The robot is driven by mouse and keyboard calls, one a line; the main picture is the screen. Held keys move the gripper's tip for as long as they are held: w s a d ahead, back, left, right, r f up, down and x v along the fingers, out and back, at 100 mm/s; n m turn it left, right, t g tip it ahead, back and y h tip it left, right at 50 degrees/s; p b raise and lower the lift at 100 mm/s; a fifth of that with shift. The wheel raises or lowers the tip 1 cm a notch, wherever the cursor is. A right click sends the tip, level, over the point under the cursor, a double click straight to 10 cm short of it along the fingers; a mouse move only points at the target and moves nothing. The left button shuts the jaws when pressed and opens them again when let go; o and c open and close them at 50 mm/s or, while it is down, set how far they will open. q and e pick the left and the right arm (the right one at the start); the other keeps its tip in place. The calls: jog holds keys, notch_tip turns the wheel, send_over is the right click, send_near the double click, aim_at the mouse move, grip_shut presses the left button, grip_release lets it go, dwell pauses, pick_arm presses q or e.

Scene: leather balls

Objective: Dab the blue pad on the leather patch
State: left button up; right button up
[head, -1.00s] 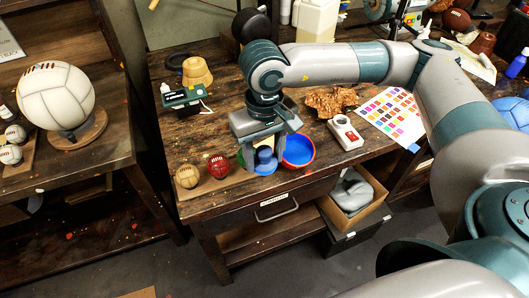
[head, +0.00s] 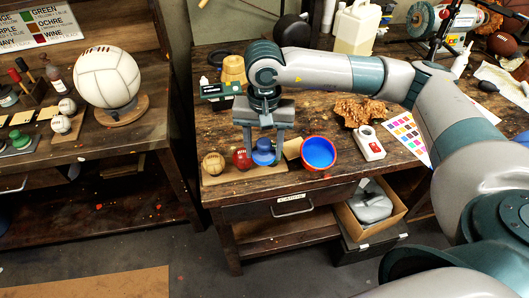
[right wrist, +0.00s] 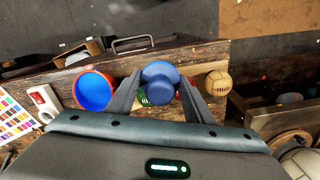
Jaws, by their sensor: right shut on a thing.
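The blue pad (head: 264,153) is a round blue piece between the fingers of my right gripper (head: 263,142), which is shut on it low over the front of the bench. In the right wrist view the blue pad (right wrist: 160,82) shows between both fingers (right wrist: 158,98), with a bit of green behind it. A flat tan piece (head: 292,148), perhaps the leather patch, lies partly hidden between the pad and the red-rimmed blue bowl (head: 318,153). I cannot tell whether the pad touches anything below. My left gripper is not in view.
A red ball (head: 241,158) and a tan ball (head: 213,163) stand close left of the pad. A white device (head: 369,143) and crumpled brown material (head: 360,112) lie right of the bowl. A large white ball (head: 105,76) stands on the left bench.

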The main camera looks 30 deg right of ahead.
aim_at(293, 147)
jog(key=w+d+m+p, duration=0.1)
jog(key=d+m, duration=0.1)
jog(key=m, duration=0.1)
jog(key=w+d+m+p, duration=0.1)
jog(key=w+m, duration=0.1)
jog(key=m, duration=0.1)
jog(key=w+d+m+p, duration=0.1)
jog(key=w+d+m, duration=0.1)
jog(key=m, duration=0.1)
jog(key=shift+w+d+f+p, duration=0.2)
jog(key=shift+d+f+p, duration=0.1)
jog(key=shift+f, duration=0.05)
jog(key=w+d+f+m+p, duration=0.2)
jog(key=d+f+m, duration=0.1)
jog(key=d+m, duration=0.5)
jog(key=shift+w+d+m+p, duration=0.2)
jog(key=shift+m+p, duration=0.15)
jog(key=shift+m, duration=0.05)
jog(key=shift+f, duration=0.1)
jog(key=shift+f+b, duration=1.2)
jog(key=shift+f, duration=1.8)
jog(key=shift+f+b, duration=0.4)
jog(key=shift+s+f+b, duration=0.1)
jog(key=shift+f+b, duration=0.05)
jog(key=shift+b, duration=0.15)
